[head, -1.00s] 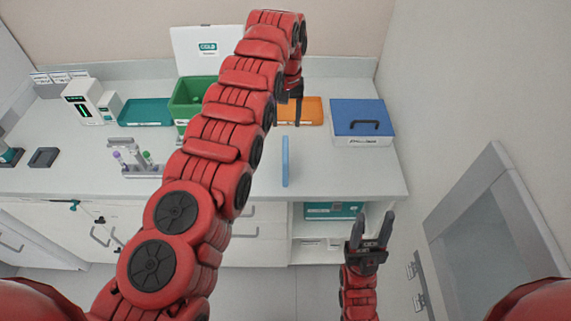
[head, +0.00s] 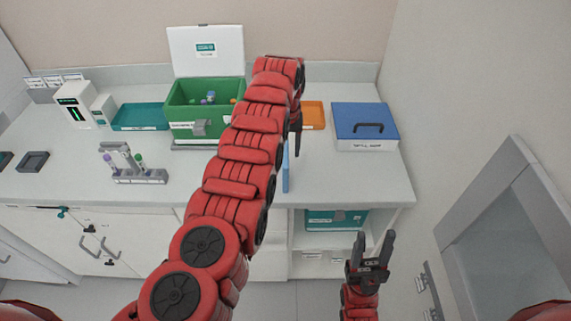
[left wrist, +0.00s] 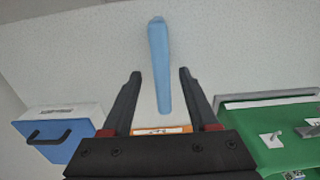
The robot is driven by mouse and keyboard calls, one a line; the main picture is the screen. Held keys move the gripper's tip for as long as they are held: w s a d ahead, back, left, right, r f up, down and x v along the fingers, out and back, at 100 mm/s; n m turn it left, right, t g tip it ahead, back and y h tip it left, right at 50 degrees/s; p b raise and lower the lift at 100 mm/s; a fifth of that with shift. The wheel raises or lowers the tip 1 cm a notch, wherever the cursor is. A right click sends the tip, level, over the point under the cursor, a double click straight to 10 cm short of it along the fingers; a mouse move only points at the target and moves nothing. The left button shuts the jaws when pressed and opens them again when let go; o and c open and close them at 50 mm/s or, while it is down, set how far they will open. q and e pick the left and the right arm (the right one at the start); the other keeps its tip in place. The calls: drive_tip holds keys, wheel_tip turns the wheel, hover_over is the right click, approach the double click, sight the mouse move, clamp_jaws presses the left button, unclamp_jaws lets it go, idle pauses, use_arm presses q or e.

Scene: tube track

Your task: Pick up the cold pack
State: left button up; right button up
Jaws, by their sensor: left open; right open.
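The cold pack (head: 286,174) is a slim light-blue piece on the white counter, partly hidden by my left arm in the head view. In the left wrist view the cold pack (left wrist: 160,65) runs lengthwise between my open left fingers, extending past their tips. My left gripper (head: 297,143) is just behind and above it in the head view; its open fingertips also show in the left wrist view (left wrist: 160,73). I cannot tell that they touch the pack. My right gripper (head: 376,243) is open and empty, in front of the counter at the lower right.
A green open box (head: 190,128) with small items stands behind my left arm. An orange tray (head: 313,116) and a blue-lidded box (head: 366,122) are at the back right. A tube rack (head: 130,170) stands at the left. The counter right of the pack is clear.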

use_arm(q)
drive_tip(key=shift+s+f+p, duration=0.1)
drive_tip(key=shift+f+p, duration=0.1)
drive_tip(key=shift+p, duration=0.2)
drive_tip(key=f, duration=0.1)
drive_tip(key=f+p, duration=0.1)
drive_tip(key=f, duration=0.1)
drive_tip(key=shift+s+a, duration=0.15)
drive_tip(key=shift+s, duration=0.05)
drive_tip(key=shift+w+f, duration=0.1)
drive_tip(key=shift+f, duration=0.25)
clamp_jaws()
